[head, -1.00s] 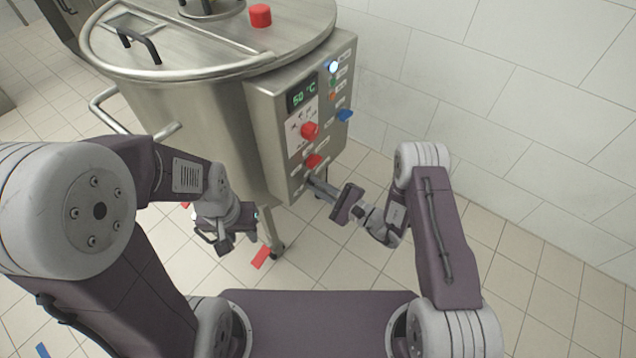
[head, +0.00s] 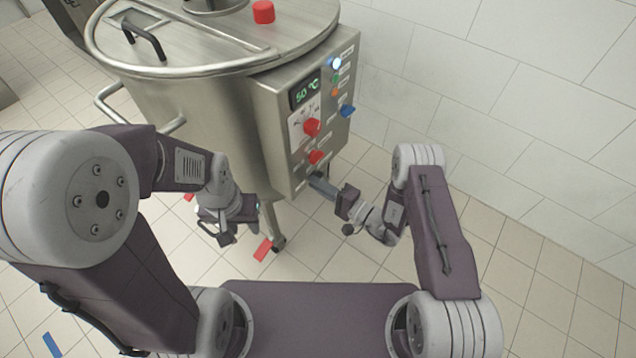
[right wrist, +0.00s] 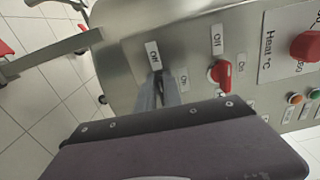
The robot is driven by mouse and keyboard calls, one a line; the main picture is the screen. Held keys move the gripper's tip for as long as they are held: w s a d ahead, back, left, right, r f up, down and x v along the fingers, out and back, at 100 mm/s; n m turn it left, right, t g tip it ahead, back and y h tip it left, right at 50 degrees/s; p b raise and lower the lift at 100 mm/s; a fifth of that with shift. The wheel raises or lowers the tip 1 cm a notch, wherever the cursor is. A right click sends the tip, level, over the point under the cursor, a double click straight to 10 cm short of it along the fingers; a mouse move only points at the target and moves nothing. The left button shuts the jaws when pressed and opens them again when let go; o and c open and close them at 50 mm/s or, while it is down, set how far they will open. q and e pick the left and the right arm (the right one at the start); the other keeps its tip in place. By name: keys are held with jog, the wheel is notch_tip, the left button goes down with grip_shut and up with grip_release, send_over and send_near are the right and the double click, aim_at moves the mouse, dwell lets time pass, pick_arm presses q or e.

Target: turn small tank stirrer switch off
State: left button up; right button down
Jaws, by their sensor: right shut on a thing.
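The steel tank (head: 205,115) stands ahead, with a control box (head: 270,125) on its right side. My right gripper (head: 313,180) is at the lower end of the panel. In the right wrist view my right gripper (right wrist: 158,88) has its fingers shut on a small switch between two white labels; the fingers hide the switch itself. A red switch (right wrist: 222,72) with ON and OFF labels is beside it, apart from the fingers; it also shows in the head view (head: 316,157). My left gripper (head: 222,235) hangs low left of the tank leg; its jaw opening is unclear.
A red heat knob (head: 312,128), a green display (head: 305,92), a blue switch (head: 347,111) and small lights are higher on the panel. A tiled wall (head: 480,90) stands to the right. Tiled floor (head: 330,255) is open below the panel.

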jog(key=shift+f+n, duration=0.15)
jog(key=shift+n, duration=0.15)
dwell(0.4)
jog(key=c, duration=1.5)
grip_release()
jog(key=shift+d, duration=0.1)
jog(key=p+v, duration=0.2)
jog(key=v, duration=0.7)
jog(key=shift+p, duration=0.3)
